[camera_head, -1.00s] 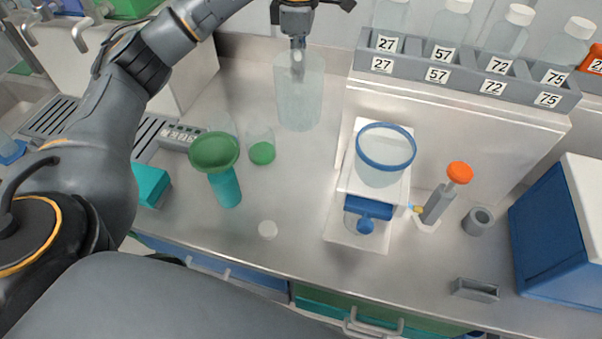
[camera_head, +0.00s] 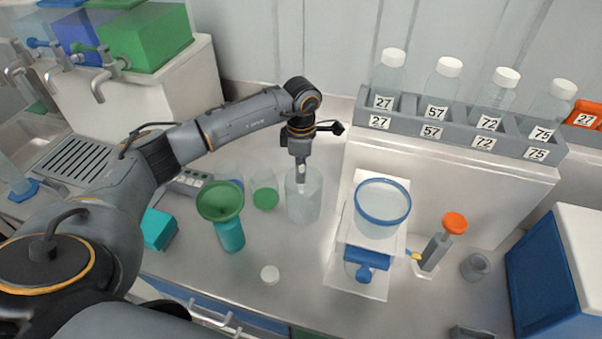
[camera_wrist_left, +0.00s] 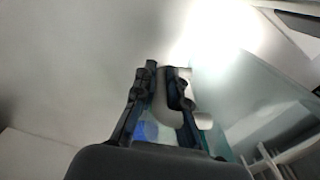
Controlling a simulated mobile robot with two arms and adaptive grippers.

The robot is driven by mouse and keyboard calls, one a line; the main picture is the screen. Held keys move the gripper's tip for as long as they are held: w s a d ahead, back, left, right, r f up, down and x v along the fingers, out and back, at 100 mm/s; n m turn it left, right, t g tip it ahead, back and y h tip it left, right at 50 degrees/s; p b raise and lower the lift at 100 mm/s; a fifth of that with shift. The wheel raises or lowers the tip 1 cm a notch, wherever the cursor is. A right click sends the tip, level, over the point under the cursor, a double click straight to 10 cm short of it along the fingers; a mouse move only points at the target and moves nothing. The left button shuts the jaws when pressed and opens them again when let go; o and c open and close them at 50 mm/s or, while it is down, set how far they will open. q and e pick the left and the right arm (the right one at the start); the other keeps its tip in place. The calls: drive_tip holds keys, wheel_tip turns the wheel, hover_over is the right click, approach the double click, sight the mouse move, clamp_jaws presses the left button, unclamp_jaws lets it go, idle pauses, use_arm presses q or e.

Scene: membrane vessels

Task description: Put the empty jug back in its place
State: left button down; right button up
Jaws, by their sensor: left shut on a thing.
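The empty jug (camera_head: 304,203) is a clear, tall vessel standing upright at the middle of the counter, between a green-bottomed cup and the filter unit. I cannot tell whether its base touches the counter. My left gripper (camera_head: 301,173) points down at its top and is shut on its handle. In the left wrist view the jaws (camera_wrist_left: 165,103) close around the pale handle (camera_wrist_left: 200,120), with the translucent jug wall (camera_wrist_left: 235,85) to the right. My right gripper is not in view.
The filter unit with its blue-rimmed bowl (camera_head: 383,208) stands right of the jug. The green-bottomed cup (camera_head: 265,192) and green funnel (camera_head: 220,201) stand left. A grey rack (camera_head: 455,132) of numbered bottles is behind right.

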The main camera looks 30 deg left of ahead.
use_arm(q)
drive_tip(key=shift+f, duration=0.9)
drive_tip(key=shift+f, duration=0.15)
drive_tip(key=c, duration=1.8)
unclamp_jaws()
drive_tip(key=shift+f, duration=0.1)
drive_tip(key=o, duration=0.4)
